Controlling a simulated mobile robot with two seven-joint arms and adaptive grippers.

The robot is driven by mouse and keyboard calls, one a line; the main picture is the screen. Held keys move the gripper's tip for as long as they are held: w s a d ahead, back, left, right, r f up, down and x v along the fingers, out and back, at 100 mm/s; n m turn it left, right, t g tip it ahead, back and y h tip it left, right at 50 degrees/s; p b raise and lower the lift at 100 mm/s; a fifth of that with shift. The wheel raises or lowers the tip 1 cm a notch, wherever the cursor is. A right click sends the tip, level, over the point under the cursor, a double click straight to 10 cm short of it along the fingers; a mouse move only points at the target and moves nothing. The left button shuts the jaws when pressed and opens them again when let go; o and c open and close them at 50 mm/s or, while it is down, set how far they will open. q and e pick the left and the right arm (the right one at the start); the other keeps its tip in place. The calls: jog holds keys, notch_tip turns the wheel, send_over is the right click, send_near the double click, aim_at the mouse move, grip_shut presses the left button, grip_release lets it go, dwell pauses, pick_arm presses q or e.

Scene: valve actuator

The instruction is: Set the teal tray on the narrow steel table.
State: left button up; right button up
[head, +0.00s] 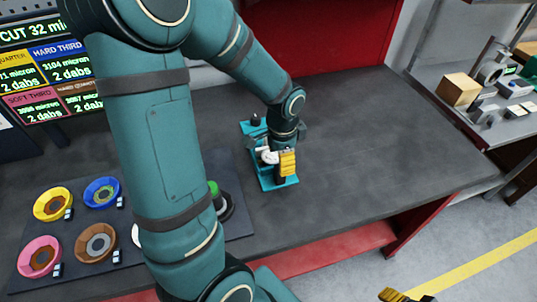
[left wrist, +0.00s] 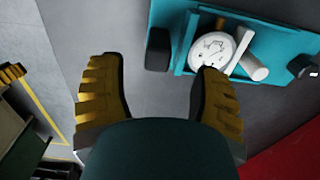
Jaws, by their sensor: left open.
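The teal tray (head: 274,181) lies on the dark workbench in the head view, partly hidden by my left arm and gripper. In the left wrist view the tray (left wrist: 275,35) is at the upper right, with a white round dial gauge (left wrist: 211,50) on it and a black knob at its near end. My left gripper (head: 277,160) is over the tray; in the wrist view its yellow fingers (left wrist: 158,90) are spread with grey bench between them, and the right finger overlaps the tray's edge. A yellow-padded part of my right gripper (head: 405,296) shows at the bottom edge, mostly cut off.
A grey steel table (head: 430,77) stands at the right, carrying a cardboard box (head: 458,89) and several small devices. Coloured bowls (head: 53,204) sit on a dark mat at the left. The bench right of the tray is clear. A sign board (head: 45,75) stands behind left.

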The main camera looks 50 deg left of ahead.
pick_arm(q)
notch_tip(320, 180, down, 4)
jog(key=shift+s+d+f+b, duration=0.1)
jog(key=shift+f+b, duration=0.15)
jog(key=shift+b, duration=0.25)
grip_shut()
